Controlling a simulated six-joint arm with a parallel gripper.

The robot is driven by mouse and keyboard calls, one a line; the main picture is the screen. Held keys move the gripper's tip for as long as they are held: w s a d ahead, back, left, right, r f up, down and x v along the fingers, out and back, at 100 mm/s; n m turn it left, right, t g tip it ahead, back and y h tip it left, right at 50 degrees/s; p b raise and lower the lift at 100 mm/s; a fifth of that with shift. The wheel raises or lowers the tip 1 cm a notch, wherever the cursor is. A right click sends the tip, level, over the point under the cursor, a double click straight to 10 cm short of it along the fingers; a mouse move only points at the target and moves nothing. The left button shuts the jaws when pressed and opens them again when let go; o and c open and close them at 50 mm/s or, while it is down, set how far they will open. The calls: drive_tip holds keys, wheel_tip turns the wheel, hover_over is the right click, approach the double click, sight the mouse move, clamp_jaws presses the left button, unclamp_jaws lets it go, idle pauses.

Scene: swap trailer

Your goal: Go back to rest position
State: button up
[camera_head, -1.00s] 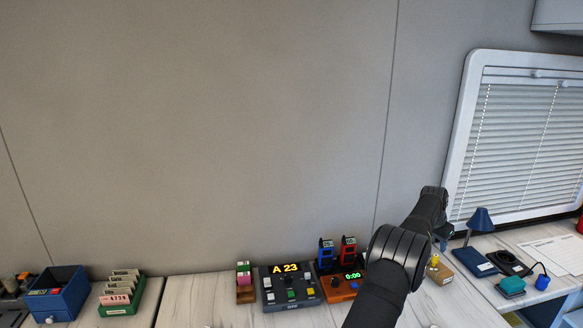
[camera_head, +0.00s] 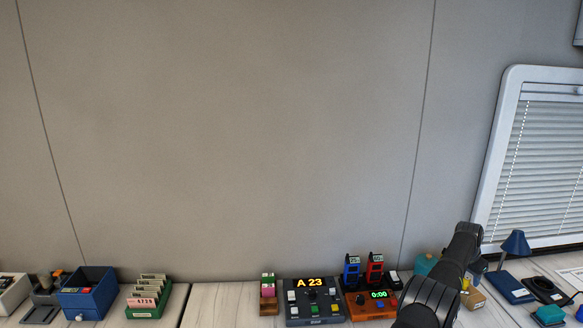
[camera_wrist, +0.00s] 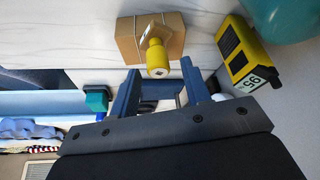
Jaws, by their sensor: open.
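My gripper (camera_wrist: 160,68) shows in the wrist view with its two blue fingers apart and nothing held between them. Just beyond the fingertips is a yellow knobbed piece (camera_wrist: 156,58) at a small cardboard-brown box (camera_wrist: 128,42); I cannot tell whether it rests on the box. In the head view my dark arm reaches up from the lower right edge and hides the gripper. The brown box also shows there (camera_head: 474,299), to the right of my arm.
A yellow device (camera_wrist: 247,58) and a teal rounded object (camera_wrist: 285,15) are close on the wrist view's right. In the head view, an A 23 panel (camera_head: 314,305), an orange-based timer (camera_head: 371,308), a card tray (camera_head: 148,303) and a blue lamp (camera_head: 515,243) line the counter.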

drive_tip(key=shift+f, duration=1.1)
drive_tip(key=v, duration=1.3)
drive_tip(key=x, duration=1.2)
drive_tip(key=shift+w+d+f, duration=0.1)
drive_tip(key=shift+d+f, duration=0.15)
wheel_tip(320, 180, up, 4)
drive_tip(key=s+d+r, duration=0.2)
drive_tip(key=s+r, duration=0.5)
drive_tip(key=s, duration=0.5)
drive_tip(key=s+a+f+n, duration=0.1)
drive_tip(key=s+a+f, duration=0.1)
drive_tip(key=a, duration=0.7)
drive_tip(key=s+a+f+n+t, duration=0.1)
drive_tip(key=s+a, duration=0.3)
drive_tip(key=a, duration=0.5)
drive_tip(key=shift+f+n+y, duration=0.35)
drive_tip(key=shift+n+y, duration=0.05)
drive_tip(key=shift+n, duration=0.4)
